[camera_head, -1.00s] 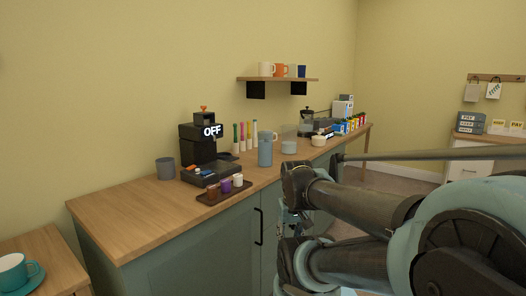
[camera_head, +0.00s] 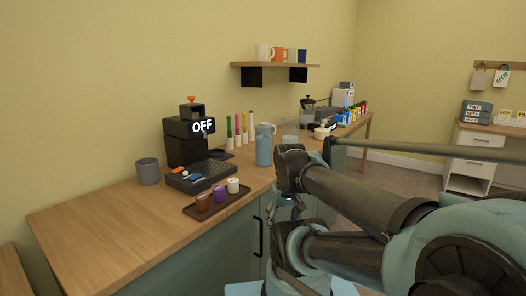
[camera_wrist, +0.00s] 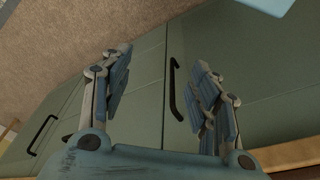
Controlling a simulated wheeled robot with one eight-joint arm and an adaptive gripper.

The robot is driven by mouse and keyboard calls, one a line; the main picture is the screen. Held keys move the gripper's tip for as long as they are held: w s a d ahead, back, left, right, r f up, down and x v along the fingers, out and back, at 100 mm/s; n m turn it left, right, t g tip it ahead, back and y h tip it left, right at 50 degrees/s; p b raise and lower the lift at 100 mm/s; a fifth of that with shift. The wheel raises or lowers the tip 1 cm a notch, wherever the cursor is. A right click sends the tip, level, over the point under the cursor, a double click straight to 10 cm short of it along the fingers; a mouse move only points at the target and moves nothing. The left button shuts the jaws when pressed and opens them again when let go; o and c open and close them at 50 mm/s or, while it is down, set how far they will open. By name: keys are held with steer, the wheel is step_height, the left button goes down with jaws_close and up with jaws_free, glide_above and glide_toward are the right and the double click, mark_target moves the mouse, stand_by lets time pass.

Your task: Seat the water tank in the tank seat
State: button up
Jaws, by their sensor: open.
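A black coffee machine (camera_head: 185,137) showing "OFF" stands on the wooden counter in the head view. I cannot make out a tank seat on it. No thing is clearly marked as the water tank. A blue-grey cylinder (camera_head: 264,150) stands upright right of the machine, and a faint see-through vessel (camera_head: 290,131) stands behind it. A dark grey cup (camera_head: 148,171) stands left of the machine. My gripper (camera_wrist: 165,92) is open and empty in the wrist view, in front of the cabinet doors. In the head view its fingers are hard to make out beside the counter.
A brown tray (camera_head: 203,208) with three small cups lies at the counter's front edge. Bottles with coloured tops (camera_head: 240,128) stand behind. The cabinet (camera_wrist: 150,125) has protruding black handles (camera_wrist: 172,90). A wall shelf (camera_head: 275,65) holds mugs. The counter's left end (camera_head: 90,225) is clear.

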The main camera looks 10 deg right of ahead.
steer(key=o, duration=0.3)
steer(key=w+r+n, duration=0.1)
steer(key=w+r, duration=0.2)
steer(key=r, duration=0.1)
steer(key=w+r+n, duration=0.1)
steer(key=w+r, duration=0.1)
steer(key=r, duration=0.2)
steer(key=w+r+n, duration=0.1)
steer(key=w+r, duration=0.2)
steer(key=r, duration=0.1)
steer(key=shift+w+d+g, duration=0.1)
steer(key=shift+w+g, duration=0.2)
step_height(320, 180, up, 20)
steer(key=n+g, duration=0.2)
steer(key=n, duration=0.8)
glide_above(264, 142)
steer(key=w+d, duration=0.2)
steer(key=w, duration=0.2)
steer(key=f, duration=1.1)
steer(key=shift+a, duration=0.25)
steer(key=shift+s+a+f, duration=0.1)
steer(key=shift+a+f, duration=0.1)
steer(key=shift+f, duration=1.2)
steer(key=shift+s+a+f, duration=0.1)
steer(key=shift+a+f, duration=0.1)
steer(key=shift+f, duration=1.15)
steer(key=c, duration=1.6)
steer(key=shift+r, duration=0.15)
